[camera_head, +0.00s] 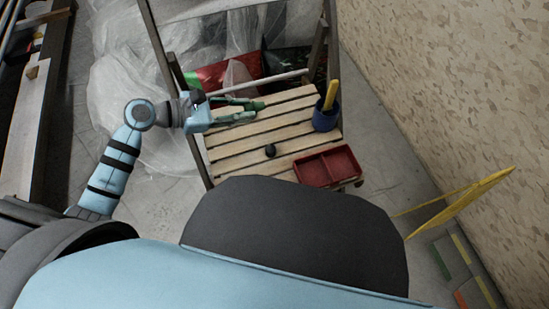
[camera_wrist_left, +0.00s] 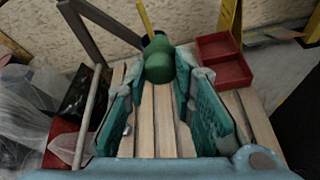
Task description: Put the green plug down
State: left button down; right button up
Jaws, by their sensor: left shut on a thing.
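The green plug (camera_wrist_left: 158,65) sits between the two fingers of my left gripper (camera_head: 252,110) in the left wrist view. The fingers are shut on it. In the head view the gripper reaches in from the left over the far left part of the slatted wooden table (camera_head: 235,148). The plug is small there and hard to separate from the green fingers. I cannot tell whether the plug touches the slats. My right gripper is not in view.
A blue cup (camera_head: 325,118) with a yellow stick (camera_head: 331,95) stands at the table's right. A red two-part tray (camera_head: 328,167) is at the near right. A small black round thing (camera_head: 270,150) lies mid-table. Slats beside it are clear. A textured wall (camera_head: 440,90) is on the right.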

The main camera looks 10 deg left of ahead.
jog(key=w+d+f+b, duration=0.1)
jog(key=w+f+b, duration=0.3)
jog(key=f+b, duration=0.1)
pick_arm(q)
jog(key=f+b, duration=0.2)
jog(key=f, duration=0.4)
jog(key=f+b, duration=0.2)
jog(key=f, duration=0.5)
jog(key=f+b, duration=0.1)
jog(key=f, duration=0.6)
jog(key=shift+w+d+b, duration=0.15)
jog(key=shift+w+b, duration=0.15)
jog(key=shift+b, duration=0.1)
jog(key=shift+f, duration=0.2)
jog(key=shift+r, duration=0.15)
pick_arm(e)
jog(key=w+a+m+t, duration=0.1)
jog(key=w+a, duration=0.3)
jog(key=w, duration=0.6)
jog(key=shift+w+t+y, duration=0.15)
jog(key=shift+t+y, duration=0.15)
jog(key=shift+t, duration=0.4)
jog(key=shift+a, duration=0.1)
